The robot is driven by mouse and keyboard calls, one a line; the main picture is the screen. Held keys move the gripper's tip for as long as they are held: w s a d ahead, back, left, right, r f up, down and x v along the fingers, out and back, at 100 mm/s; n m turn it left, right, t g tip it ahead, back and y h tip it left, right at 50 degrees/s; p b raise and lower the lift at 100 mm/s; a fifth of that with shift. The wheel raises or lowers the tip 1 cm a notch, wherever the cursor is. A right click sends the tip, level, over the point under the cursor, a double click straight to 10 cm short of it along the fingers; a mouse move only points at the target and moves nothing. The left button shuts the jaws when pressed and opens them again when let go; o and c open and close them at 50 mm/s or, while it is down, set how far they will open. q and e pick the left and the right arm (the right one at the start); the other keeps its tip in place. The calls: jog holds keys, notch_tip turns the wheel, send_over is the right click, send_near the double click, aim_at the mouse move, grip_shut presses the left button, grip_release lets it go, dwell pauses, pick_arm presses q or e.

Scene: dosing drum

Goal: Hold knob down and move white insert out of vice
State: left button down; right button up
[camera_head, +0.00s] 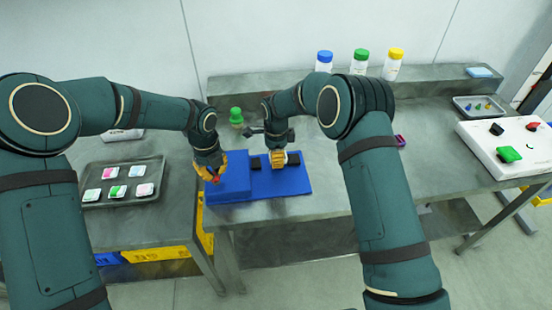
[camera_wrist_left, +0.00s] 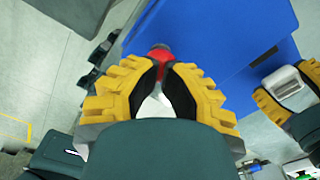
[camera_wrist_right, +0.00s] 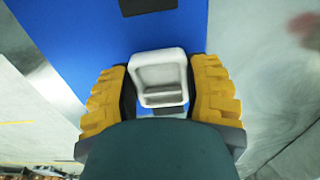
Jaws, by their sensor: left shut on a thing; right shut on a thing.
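The blue vice (camera_head: 285,184) lies on the metal table; it also shows in the left wrist view (camera_wrist_left: 225,35) and right wrist view (camera_wrist_right: 90,45). My left gripper (camera_head: 214,176) is at its left end, shut on the red knob (camera_wrist_left: 160,52), whose tip shows between the yellow fingers. My right gripper (camera_head: 279,160) is over the right part of the vice, shut on the white insert (camera_wrist_right: 160,78), a hollow block. The insert also shows between its fingers in the left wrist view (camera_wrist_left: 285,82). Whether the insert touches the vice cannot be told.
A tray (camera_head: 120,160) with several small coloured packs is at left. Blue- (camera_head: 324,60), green- (camera_head: 360,62) and yellow-capped (camera_head: 394,64) bottles stand on the rear ledge. A white box (camera_head: 510,145) with buttons is at right.

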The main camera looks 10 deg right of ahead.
pick_arm(q)
jog(key=shift+s+f, duration=0.1)
jog(key=shift+f, duration=0.05)
pick_arm(e)
jog(key=shift+r, duration=2.2)
pick_arm(q)
jog(key=shift+r, duration=3.55)
notch_tip(320, 180, up, 5)
